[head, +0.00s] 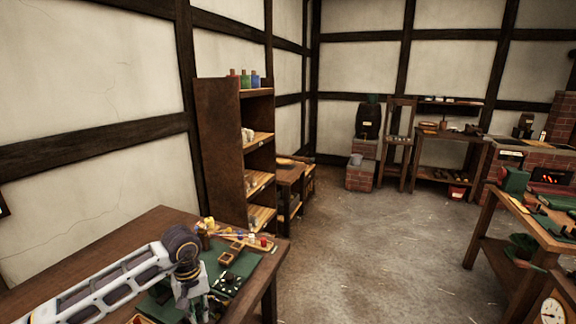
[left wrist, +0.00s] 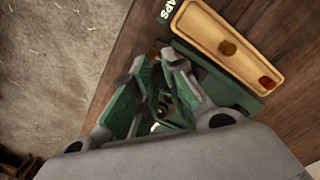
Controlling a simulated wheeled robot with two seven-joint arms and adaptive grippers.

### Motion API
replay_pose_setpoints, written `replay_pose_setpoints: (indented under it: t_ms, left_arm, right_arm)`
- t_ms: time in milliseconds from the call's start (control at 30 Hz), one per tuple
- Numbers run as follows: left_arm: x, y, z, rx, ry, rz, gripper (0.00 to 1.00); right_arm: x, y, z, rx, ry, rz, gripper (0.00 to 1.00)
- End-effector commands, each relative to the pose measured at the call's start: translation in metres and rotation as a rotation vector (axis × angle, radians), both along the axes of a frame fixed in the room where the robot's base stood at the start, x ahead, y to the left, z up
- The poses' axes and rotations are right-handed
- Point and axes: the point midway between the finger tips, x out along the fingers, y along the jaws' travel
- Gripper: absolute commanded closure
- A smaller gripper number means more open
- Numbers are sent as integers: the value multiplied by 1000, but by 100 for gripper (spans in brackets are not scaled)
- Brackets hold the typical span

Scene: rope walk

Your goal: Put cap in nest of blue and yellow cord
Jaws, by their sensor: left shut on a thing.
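My left gripper (left wrist: 160,105) points down over the bench in the left wrist view. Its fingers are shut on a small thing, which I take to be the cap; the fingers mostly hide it. Partial lettering, "APS", shows by the tray. In the head view my left gripper (head: 192,302) is low over the bench, small and partly hidden. I cannot make out the nest of blue and yellow cord. My right gripper is out of view.
The bench (head: 152,222) carries a green mat (head: 212,258), a small wooden frame (head: 228,254) and several small coloured items. A shelf unit (head: 218,135) stands behind it. Open floor (head: 370,240) lies to the right, then another workbench (head: 485,235).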

Motion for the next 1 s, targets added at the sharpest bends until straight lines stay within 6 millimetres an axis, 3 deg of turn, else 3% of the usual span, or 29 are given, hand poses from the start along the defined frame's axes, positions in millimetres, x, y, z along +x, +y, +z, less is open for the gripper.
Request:
replay_pose_setpoints:
  t_ms: [500, 1000]
  left_arm:
    - [19, -21, -9, 11, -8, -392, 100]
    - [23, -24, -11, 14, -9, -462, 100]
  right_arm:
    - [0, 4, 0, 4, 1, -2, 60]
    - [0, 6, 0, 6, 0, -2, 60]
